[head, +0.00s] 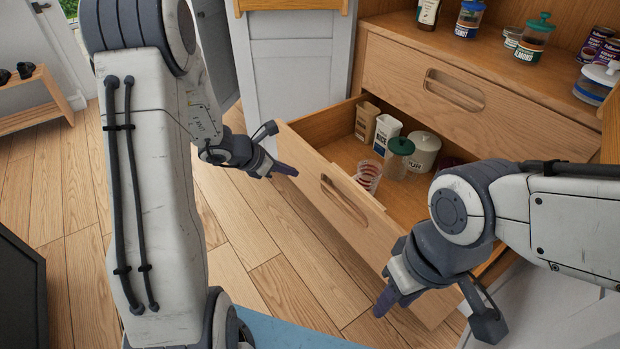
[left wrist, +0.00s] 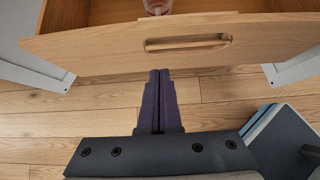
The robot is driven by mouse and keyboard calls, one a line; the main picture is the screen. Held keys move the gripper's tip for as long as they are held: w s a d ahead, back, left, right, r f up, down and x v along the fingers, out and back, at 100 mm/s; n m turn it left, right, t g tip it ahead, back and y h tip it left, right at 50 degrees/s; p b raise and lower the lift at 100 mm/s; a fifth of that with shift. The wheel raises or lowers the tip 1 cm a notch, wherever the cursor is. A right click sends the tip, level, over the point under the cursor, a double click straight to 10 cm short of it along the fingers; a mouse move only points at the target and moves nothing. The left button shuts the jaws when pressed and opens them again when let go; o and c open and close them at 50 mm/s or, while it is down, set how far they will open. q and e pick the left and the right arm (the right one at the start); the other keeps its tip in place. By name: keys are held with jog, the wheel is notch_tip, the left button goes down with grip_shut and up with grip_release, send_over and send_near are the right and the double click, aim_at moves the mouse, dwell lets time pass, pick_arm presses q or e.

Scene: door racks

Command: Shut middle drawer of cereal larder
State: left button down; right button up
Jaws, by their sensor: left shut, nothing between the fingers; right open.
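The cereal larder's open wooden drawer (head: 318,172) is pulled well out, below a shut drawer (head: 480,103). Its front has a slot handle (head: 343,200), which also shows in the left wrist view (left wrist: 187,43). My left gripper (head: 284,168) is shut and empty, in front of the drawer front near its left end. In the left wrist view its fingertips (left wrist: 160,75) point at the lower edge of the front, left of the slot's middle. I cannot tell whether they touch. My right gripper (head: 437,312) is open, by the drawer's right front corner.
The drawer holds cartons (head: 385,132), a green-lidded jar (head: 397,158), a white pot (head: 424,150) and a clear cup (head: 368,176). Jars stand on the shelf above (head: 483,45). Wooden floor (head: 235,235) in front of the drawer is free. A bench (head: 35,105) stands far left.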

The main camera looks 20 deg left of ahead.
pick_arm(q)
jog(key=x, duration=0.3)
jog(key=r+b+x, duration=0.1)
jog(key=x, duration=0.3)
jog(key=w+d+x, duration=0.1)
jog(key=x, duration=0.3)
jog(key=shift+w+d+r, duration=0.15)
jog(key=shift+r, duration=0.05)
jog(key=shift+w+d, duration=0.35)
jog(key=shift+w, duration=0.1)
jog(key=shift+w, duration=0.1)
